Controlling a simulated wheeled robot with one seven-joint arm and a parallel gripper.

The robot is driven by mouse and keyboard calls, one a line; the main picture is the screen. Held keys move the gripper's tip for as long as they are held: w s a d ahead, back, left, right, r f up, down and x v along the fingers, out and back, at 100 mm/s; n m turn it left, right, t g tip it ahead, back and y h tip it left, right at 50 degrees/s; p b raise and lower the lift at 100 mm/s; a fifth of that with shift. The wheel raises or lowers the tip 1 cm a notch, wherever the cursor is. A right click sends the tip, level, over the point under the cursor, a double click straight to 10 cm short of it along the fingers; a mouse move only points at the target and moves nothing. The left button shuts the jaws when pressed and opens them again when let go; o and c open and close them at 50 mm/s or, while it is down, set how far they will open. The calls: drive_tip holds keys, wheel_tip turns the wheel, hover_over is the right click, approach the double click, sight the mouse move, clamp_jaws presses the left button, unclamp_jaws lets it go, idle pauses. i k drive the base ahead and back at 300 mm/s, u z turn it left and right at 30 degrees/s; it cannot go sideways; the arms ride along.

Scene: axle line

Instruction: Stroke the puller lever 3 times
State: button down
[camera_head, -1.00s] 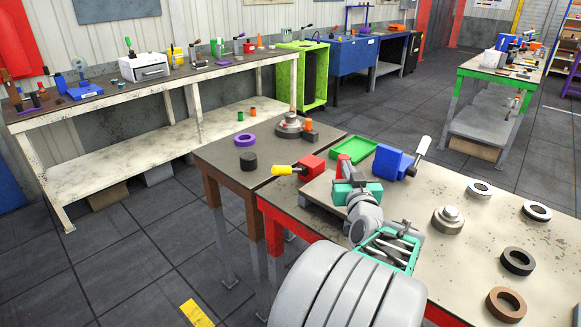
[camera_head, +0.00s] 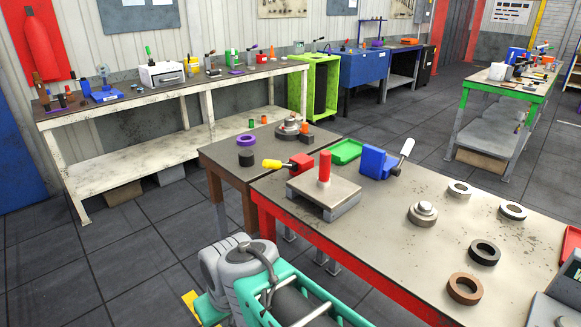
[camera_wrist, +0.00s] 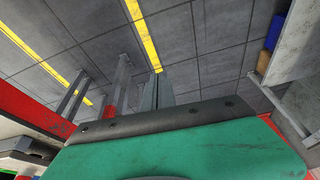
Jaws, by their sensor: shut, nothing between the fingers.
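A blue block (camera_head: 374,162) with a white-tipped lever (camera_head: 405,149) stands at the back of the near table; the lever tilts up to the right. A red block (camera_head: 302,162) with a yellow-handled lever (camera_head: 272,164) sits to its left, the lever lying nearly level. I cannot tell which is the puller. My gripper (camera_wrist: 163,90) shows in the wrist view as a green body with narrow fingers, shut and empty, facing the floor. In the head view only my arm shows, low in front of the table; the gripper is hidden or out of frame. It touches neither lever.
A red post (camera_head: 324,167) rises from a raised grey plate (camera_head: 340,190) left of the blue block. A green tray (camera_head: 346,152) lies behind. Open floor (camera_head: 110,270) is at the left.

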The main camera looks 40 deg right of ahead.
sight(267, 163)
drive_tip(key=u, duration=0.05)
drive_tip(key=k, duration=0.55)
drive_tip(key=z, duration=0.75)
drive_tip(key=i, duration=1.25)
drive_tip(key=u, duration=0.85)
